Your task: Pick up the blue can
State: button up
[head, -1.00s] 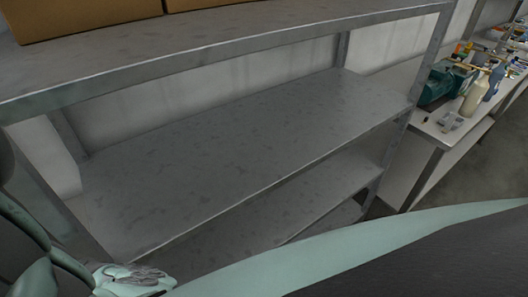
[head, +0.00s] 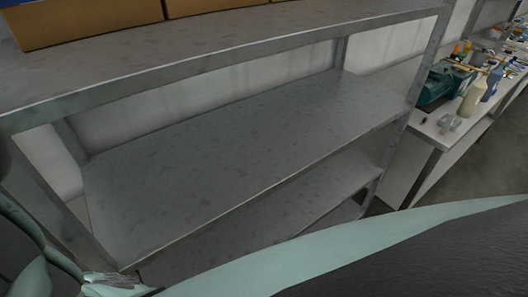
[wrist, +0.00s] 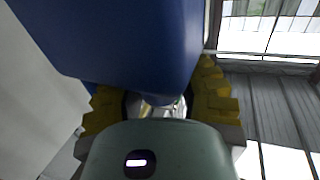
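The blue can (wrist: 135,40) fills the upper middle of the wrist view, very close to the camera. My gripper (wrist: 155,98) has yellow pads on its two fingers, one at each side of the can's lower part. The right pad lies against the can's right side. The left pad is partly hidden at its lower left edge. The gripper looks shut on the can. Shiny metal shows between the fingers below the can. Neither the can nor the fingers can be made out in the head view.
A grey metal shelf unit (head: 230,150) stands ahead, its middle shelf bare. Cardboard boxes (head: 90,20) sit on the top shelf. A right-hand bench (head: 432,128) holds bottles (head: 474,95), a teal machine (head: 437,85) and small items. The shelf's posts and edges are close.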

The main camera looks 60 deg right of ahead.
grip_shut()
jog(key=shift+r, duration=0.15)
